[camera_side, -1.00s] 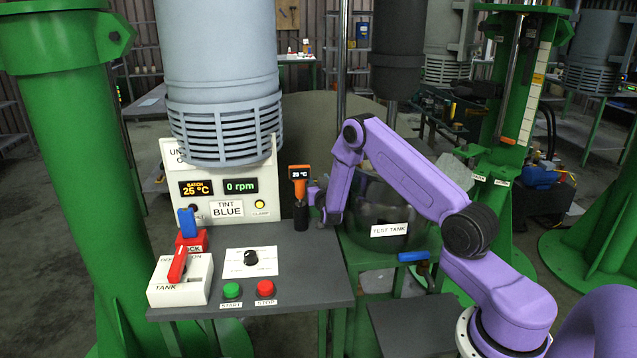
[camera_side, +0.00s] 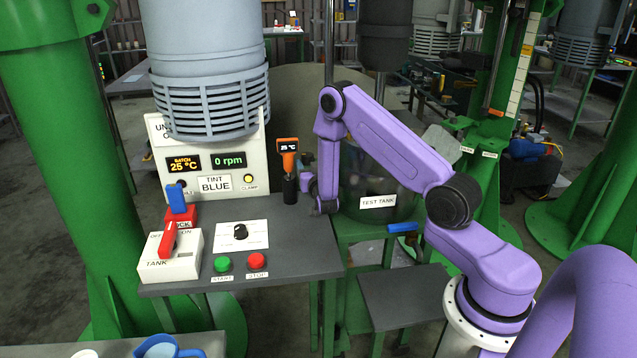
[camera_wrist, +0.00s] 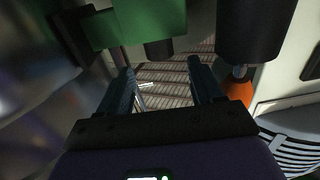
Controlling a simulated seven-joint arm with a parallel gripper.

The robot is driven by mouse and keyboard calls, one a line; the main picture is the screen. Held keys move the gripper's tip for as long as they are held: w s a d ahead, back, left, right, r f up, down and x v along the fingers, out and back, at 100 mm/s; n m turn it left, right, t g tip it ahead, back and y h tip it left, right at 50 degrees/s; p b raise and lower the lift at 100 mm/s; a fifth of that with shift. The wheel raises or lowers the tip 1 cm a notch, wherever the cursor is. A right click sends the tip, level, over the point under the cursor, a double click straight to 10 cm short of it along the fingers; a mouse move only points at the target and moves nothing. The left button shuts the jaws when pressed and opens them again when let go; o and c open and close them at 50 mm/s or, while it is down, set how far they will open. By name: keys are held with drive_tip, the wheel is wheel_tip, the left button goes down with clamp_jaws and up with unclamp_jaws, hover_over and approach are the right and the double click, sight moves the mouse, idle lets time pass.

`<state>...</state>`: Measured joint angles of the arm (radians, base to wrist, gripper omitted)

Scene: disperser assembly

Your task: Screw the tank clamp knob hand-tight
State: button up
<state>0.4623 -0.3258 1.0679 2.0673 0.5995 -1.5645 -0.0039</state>
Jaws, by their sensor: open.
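The test tank (camera_side: 378,222) is a dark, glassy vessel with a white label, standing behind the bench to the right of the control panel. My gripper's end (camera_side: 322,200) hangs beside its left side in the side view; its fingers are hard to make out there. In the wrist view my gripper (camera_wrist: 160,85) is open, with nothing between its two fingers. A green block (camera_wrist: 140,22) with a short dark stub (camera_wrist: 158,50) under it lies just beyond the fingers. I cannot tell whether the stub is the clamp knob. A blue handle (camera_side: 402,227) sits at the tank's front.
An orange and black thermometer (camera_side: 289,170) stands close left of my gripper; its black handle (camera_wrist: 248,30) is near the right finger. The bench (camera_side: 295,245) carries a red-levered switch box (camera_side: 170,255) and green and red buttons. A lower grey table (camera_side: 400,295) is bare.

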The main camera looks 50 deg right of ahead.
drive_tip(key=v, duration=1)
